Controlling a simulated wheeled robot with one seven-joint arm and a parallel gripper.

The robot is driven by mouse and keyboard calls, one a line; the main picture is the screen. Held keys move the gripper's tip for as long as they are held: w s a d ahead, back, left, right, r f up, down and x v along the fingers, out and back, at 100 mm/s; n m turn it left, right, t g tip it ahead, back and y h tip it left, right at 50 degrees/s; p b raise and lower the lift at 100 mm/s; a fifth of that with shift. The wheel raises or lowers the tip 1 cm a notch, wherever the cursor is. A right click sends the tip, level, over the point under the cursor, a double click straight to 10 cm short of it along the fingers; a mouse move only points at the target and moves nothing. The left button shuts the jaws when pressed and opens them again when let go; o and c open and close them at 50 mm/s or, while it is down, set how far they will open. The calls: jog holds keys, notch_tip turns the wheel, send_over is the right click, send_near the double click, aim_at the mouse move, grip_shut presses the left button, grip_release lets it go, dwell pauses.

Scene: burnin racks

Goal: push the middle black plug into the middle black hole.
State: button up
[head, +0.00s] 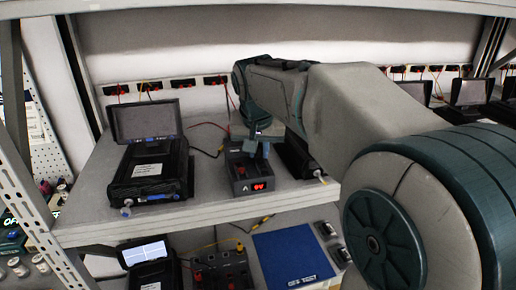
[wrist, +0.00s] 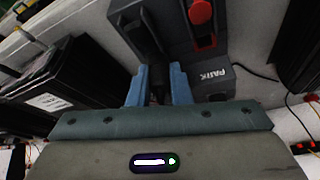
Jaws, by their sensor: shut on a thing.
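My gripper (wrist: 157,88) has its two blue fingers shut on a black plug (wrist: 158,78) in the wrist view. The plug sits between the fingertips, in front of the dark box (wrist: 225,60). The fingers hide part of it, and I cannot tell whether its tip is in a hole. The same box (head: 240,185), with a red lit display, stands on the shelf in the head view. My gripper (head: 258,148) is right over this box there. The middle black hole cannot be made out in either view.
A black case with a raised lid (head: 150,168) stands left of the box on the shelf (head: 205,208). Another black unit (head: 298,158) stands close on the right. A red knob (wrist: 201,12) is on the box. Wall sockets with cables run behind.

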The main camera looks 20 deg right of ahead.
jog(key=shift+f, duration=0.1)
jog(key=o, duration=1.3)
jog(key=shift+a+r+p, duration=0.1)
jog(key=shift+r+p, duration=0.45)
jog(key=shift+r, duration=0.2)
jog(key=shift+r+p, duration=1.65)
jog(key=shift+r, duration=0.45)
jog(key=shift+f, duration=0.1)
